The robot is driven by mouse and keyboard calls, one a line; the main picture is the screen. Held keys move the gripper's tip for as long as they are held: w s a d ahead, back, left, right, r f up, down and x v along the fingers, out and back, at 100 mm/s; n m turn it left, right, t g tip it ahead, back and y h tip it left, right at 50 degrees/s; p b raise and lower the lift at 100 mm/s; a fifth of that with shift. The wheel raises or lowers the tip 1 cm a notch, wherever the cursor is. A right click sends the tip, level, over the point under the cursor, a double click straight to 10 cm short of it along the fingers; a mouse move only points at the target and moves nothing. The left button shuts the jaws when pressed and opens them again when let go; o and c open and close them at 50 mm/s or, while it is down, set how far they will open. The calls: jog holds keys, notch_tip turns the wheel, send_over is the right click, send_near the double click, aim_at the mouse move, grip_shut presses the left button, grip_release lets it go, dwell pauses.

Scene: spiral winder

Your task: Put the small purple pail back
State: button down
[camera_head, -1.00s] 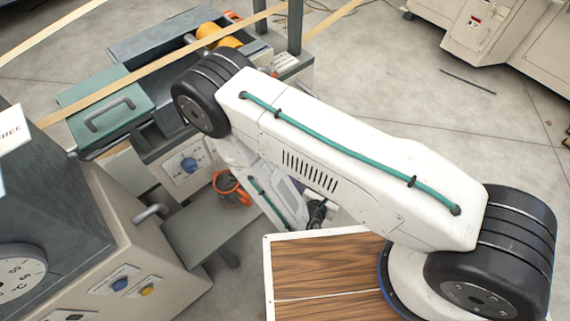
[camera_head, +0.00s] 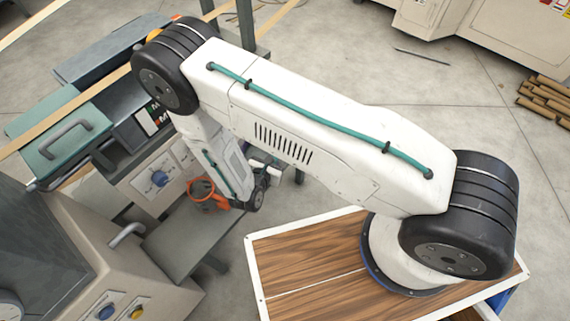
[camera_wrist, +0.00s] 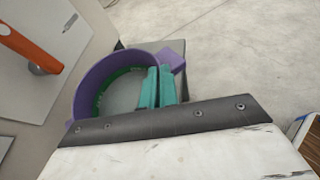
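The small purple pail (camera_wrist: 88,83) shows from above in the wrist view as a round purple rim with a green band inside. A purple tab sticks out on its right side. My gripper (camera_wrist: 159,75) has its two teal fingers close together at the right part of the rim, one on the inner side and one on the outer, and looks shut on the pail's wall. The pail's lower part is hidden. In the head view my gripper (camera_head: 256,197) is small and dark beside the grey shelf, and I cannot make out the pail there.
The grey shelf (camera_head: 185,240) juts from the machine front. An orange object (camera_head: 203,192) stands by it. In the wrist view an orange handle (camera_wrist: 28,48) is at the left. A teal-lidded box (camera_head: 60,130) is at the left. Open floor (camera_head: 390,110) lies to the right.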

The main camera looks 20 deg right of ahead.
jog(key=shift+w+a+f, duration=0.25)
jog(key=shift+w+a, duration=0.2)
jog(key=shift+w, duration=0.15)
jog(key=shift+w+a+f, duration=0.2)
jog(key=shift+w+a, duration=0.2)
jog(key=shift+w, duration=0.25)
jog(key=shift+w+a+f, duration=0.25)
jog(key=shift+w+a, duration=0.2)
jog(key=shift+w, duration=0.15)
jog(key=shift+f, duration=0.1)
jog(key=c, duration=1.7)
grip_release()
jog(key=v, duration=1.2)
jog(key=shift+r, duration=0.25)
